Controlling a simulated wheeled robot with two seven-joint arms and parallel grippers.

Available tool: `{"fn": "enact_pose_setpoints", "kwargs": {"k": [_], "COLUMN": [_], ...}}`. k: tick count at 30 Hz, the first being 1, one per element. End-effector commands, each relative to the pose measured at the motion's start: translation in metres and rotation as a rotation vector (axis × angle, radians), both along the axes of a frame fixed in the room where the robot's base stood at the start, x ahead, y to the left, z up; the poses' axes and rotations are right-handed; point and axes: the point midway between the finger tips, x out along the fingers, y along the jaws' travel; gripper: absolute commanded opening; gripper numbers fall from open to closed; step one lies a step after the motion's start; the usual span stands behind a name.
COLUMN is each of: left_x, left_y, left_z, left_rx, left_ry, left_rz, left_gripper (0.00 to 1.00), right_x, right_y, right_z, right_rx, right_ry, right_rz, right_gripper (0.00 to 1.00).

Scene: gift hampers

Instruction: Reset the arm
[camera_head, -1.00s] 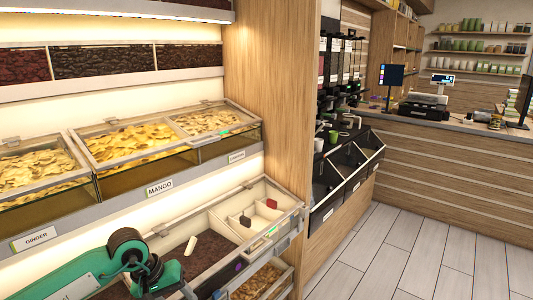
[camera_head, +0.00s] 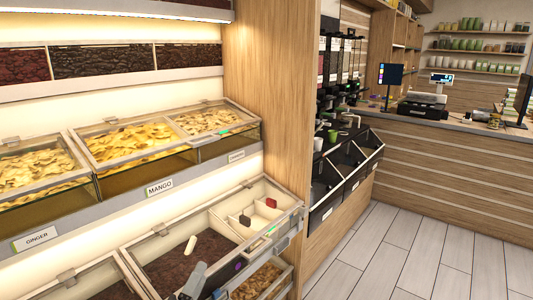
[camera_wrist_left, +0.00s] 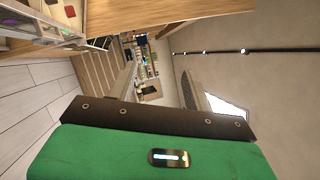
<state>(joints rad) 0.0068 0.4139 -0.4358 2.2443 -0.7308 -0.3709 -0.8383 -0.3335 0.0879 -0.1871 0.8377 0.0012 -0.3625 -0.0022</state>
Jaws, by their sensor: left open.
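My left gripper (camera_head: 203,284) shows only in part at the bottom edge of the head view, in front of the lower bins. One pale finger points upward there; the rest of the gripper and arm is cut off by the frame. In the left wrist view my left gripper (camera_wrist_left: 160,84) shows its two fingers spread apart with nothing between them, beyond my green wrist housing. My right gripper is in neither view.
A lower bin (camera_head: 130,248) with dark contents and a pale scoop handle (camera_head: 190,245) lies close by. Mango and ginger bins (camera_head: 160,188) stand above. A wooden partition (camera_head: 258,100) rises to the right. The tiled floor (camera_head: 420,245) is clear.

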Motion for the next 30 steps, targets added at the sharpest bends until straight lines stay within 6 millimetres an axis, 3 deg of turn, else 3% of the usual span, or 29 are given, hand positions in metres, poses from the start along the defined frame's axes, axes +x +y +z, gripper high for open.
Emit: {"fn": "enact_pose_setpoints", "kwargs": {"k": [5, 9, 13, 18, 25, 26, 30], "left_x": [-0.023, -0.067, -0.119, -0.181, -0.258, -0.263, -0.248], "left_y": [0.051, 0.078, 0.089, 0.091, 0.086, 0.085, 0.084], "left_z": [-0.077, -0.144, -0.194, -0.233, -0.258, -0.262, -0.297], "left_rx": [-0.462, -0.802, -1.056, -1.274, -1.468, -1.482, -1.466], "left_ry": [0.428, 0.743, 0.984, 1.203, 1.421, 1.439, 1.438], "left_rz": [0.193, 0.383, 0.567, 0.774, 1.038, 1.063, 1.063], "left_gripper": [0.51, 0.51, 0.51, 0.51, 0.51, 0.51, 0.51], "right_x": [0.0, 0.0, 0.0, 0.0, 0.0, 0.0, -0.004], "right_y": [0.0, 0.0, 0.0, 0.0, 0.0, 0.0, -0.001], "right_z": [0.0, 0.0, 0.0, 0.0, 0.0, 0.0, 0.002], "right_rx": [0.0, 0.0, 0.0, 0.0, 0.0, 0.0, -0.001], "right_ry": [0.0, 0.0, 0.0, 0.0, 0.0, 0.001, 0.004], "right_rz": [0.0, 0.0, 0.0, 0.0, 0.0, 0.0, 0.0], "right_gripper": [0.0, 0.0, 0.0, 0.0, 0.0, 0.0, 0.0]}}
